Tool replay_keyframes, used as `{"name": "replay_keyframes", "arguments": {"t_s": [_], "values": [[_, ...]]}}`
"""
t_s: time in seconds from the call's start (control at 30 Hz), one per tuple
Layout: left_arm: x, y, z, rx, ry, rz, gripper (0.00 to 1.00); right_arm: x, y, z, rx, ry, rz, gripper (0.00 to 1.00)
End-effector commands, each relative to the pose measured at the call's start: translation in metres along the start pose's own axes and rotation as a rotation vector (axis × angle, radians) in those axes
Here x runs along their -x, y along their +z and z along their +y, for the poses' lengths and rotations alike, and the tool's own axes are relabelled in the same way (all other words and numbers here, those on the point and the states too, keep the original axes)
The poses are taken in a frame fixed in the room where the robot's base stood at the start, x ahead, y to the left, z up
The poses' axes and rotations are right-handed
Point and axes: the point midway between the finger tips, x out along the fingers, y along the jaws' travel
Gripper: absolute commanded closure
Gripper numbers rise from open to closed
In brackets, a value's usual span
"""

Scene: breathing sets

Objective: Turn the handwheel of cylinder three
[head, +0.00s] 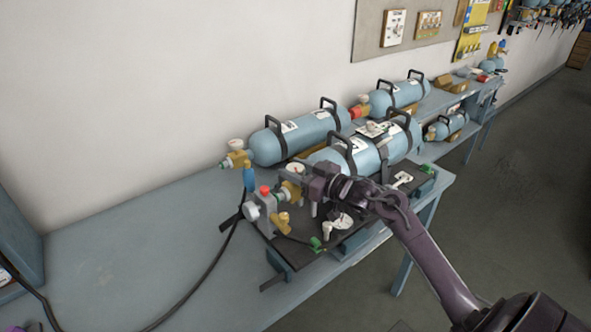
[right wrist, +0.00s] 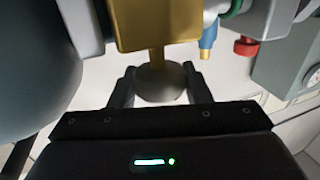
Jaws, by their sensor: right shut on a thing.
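A blue-grey cylinder (head: 365,155) with black handles lies strapped on a dark board on the bench, its brass valve (head: 291,191) at the left end. My right gripper (head: 318,187) is at this valve end and partly hides it. In the right wrist view, a round grey handwheel (right wrist: 160,84) on a brass stem sits between the fingers of my right gripper (right wrist: 160,90), which are shut on it. The brass valve body (right wrist: 153,22) is just beyond. I cannot read a number on the cylinder. My left gripper is not in view.
Another cylinder (head: 299,133) lies behind, close to the wall, with more further right. A fitting with a red cap (head: 265,192) and a black hose (head: 215,265) stand left of the valve. The bench's left part (head: 130,235) is mostly clear.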

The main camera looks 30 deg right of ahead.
Motion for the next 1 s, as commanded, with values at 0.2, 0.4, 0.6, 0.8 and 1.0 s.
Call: {"name": "replay_keyframes", "arguments": {"t_s": [0.2,0.4,0.6,0.8,1.0], "values": [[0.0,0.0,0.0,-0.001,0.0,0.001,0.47,0.0,-0.001,0.0,0.002,0.002,0.002,0.39],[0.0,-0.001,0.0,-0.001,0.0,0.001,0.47,0.0,-0.001,0.0,0.001,0.002,0.001,0.34],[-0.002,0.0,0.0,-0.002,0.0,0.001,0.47,0.005,0.002,0.0,0.001,0.002,-0.001,0.34],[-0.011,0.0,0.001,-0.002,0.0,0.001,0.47,0.035,0.004,0.0,0.003,0.002,-0.001,0.34],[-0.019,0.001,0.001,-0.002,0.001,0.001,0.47,0.065,0.003,0.0,0.002,0.003,-0.001,0.34]]}}
